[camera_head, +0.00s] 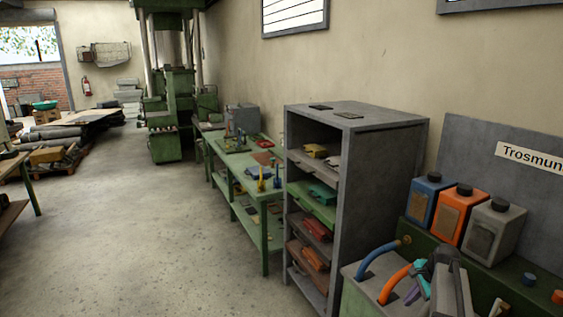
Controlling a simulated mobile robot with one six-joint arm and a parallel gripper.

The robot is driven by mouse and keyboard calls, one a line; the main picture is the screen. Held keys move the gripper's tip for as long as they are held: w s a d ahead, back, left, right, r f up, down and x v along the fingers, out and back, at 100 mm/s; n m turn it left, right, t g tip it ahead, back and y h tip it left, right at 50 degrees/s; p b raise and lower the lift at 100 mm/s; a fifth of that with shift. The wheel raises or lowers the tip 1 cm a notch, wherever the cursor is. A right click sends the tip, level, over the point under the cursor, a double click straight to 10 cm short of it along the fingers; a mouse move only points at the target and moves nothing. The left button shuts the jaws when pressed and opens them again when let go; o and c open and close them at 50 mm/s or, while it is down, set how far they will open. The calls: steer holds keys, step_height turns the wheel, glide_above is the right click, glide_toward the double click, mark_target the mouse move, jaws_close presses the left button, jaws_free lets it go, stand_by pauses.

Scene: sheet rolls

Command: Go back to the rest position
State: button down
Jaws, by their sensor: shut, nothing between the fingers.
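I cannot tell exactly what these two are.
A grey shelf cabinet (390,150) holds several coloured parts. Blue (424,203), orange (456,217) and grey (489,235) bottles stand right of it. Green benches (265,227) and a green press (165,150) line the wall. The concrete floor (130,240) is clear.

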steer(key=s+a+f+n+g+h, duration=0.1)
steer(key=s+a+f+n, duration=0.4)
steer(key=a, duration=0.5)
steer(key=s+a+f+n+g, duration=0.1)
steer(key=s+a+f+n, duration=0.5)
steer(key=a, duration=0.5)
steer(key=s+a+f+n+g+h, duration=0.1)
steer(key=s+a+f+n, duration=0.1)
steer(key=s+a+n, duration=0.6)
steer(key=s+a+f+g+b, duration=0.1)
steer(key=s+f+g+b, duration=0.1)
steer(key=s+f+b, duration=0.4)
steer(key=s+a+f+g+b, duration=0.1)
steer(key=s+f+g+b, duration=0.2)
steer(key=s+f+b, duration=0.4)
steer(key=s+f, duration=0.5)
steer(key=f, duration=0.4)
steer(key=s+f, duration=0.4)
steer(key=f, duration=0.6)
steer(key=shift+s+a+m+g, duration=0.15)
steer(key=shift+s+m+g, duration=0.15)
steer(key=shift+s, duration=0.1)
